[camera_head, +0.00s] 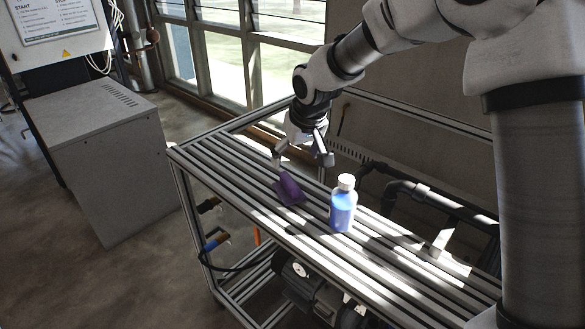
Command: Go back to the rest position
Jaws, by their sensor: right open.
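My right arm comes in from the upper right. My right gripper (303,158) is open above the slatted metal table (232,165), with its fingers pointing down. A purple object (289,188) lies on the slats just below and in front of the fingers; I cannot tell whether a finger touches it. A blue bottle with a white cap (342,207) stands upright on the table, to the right of the purple object and apart from the gripper. My left gripper is not in view.
A grey cabinet (105,150) stands on the floor left of the table. Tall windows (225,65) are behind. Dark pipes (420,195) run along the table's far right side. A motor (305,283) sits under the table. The left end of the tabletop is clear.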

